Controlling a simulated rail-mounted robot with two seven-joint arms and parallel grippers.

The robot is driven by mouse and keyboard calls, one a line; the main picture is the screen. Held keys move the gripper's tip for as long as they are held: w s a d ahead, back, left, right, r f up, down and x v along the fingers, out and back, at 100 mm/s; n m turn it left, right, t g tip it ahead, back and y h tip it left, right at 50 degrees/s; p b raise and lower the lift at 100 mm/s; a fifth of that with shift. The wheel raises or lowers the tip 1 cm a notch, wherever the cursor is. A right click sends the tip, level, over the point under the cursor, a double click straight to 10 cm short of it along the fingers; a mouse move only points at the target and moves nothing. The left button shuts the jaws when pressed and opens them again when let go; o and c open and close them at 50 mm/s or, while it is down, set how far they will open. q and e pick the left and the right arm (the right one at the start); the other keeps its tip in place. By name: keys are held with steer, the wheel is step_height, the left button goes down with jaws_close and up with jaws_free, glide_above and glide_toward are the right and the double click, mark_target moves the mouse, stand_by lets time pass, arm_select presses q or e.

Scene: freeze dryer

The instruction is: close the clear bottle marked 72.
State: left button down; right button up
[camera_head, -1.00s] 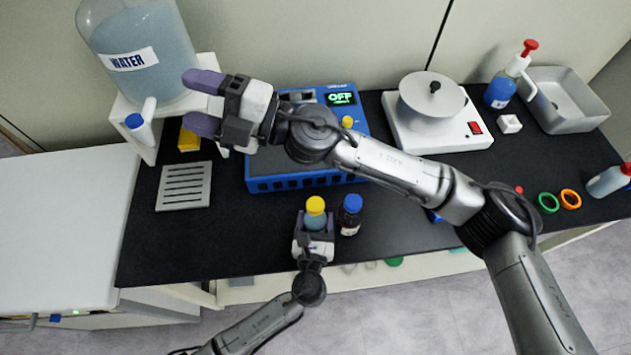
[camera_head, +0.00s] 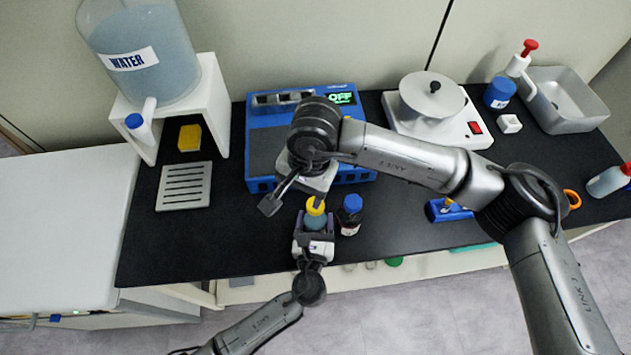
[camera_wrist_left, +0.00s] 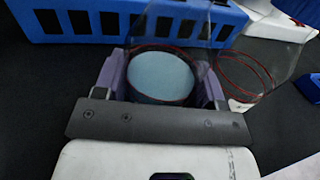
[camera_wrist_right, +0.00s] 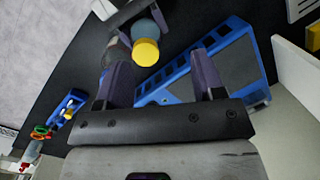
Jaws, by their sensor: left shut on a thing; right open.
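The clear bottle (camera_head: 316,224) holds pale blue liquid, and a yellow cap (camera_head: 315,206) shows at its top. I cannot read a number on it. My left gripper (camera_head: 315,226) is shut on its body; the left wrist view shows the liquid (camera_wrist_left: 161,78) between the fingers, but no cap. My right gripper (camera_head: 293,204) is open and empty, close above and to the left of the cap, with its fingers pointing down. In the right wrist view the cap (camera_wrist_right: 146,52) is beyond the fingertips, nearer the left finger, with no contact visible.
A dark bottle with a blue cap (camera_head: 351,214) stands close right of the held bottle. The blue freeze dryer (camera_head: 262,118), reading OFF, is behind, partly covered by my right arm. A slotted grey plate (camera_head: 184,187) lies left; the black counter between is free.

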mark_target(315, 218)
steer(key=shift+w+d+n+t+h, duration=0.2)
steer(key=shift+w+d+n+h, duration=0.1)
steer(key=shift+d+n+h, duration=0.25)
steer(key=shift+w+d+n+t+h, duration=0.25)
steer(key=shift+w+d+h, duration=0.1)
steer(key=shift+d, duration=0.4)
steer(key=shift+f, duration=0.1)
steer(key=shift+f, duration=3.95)
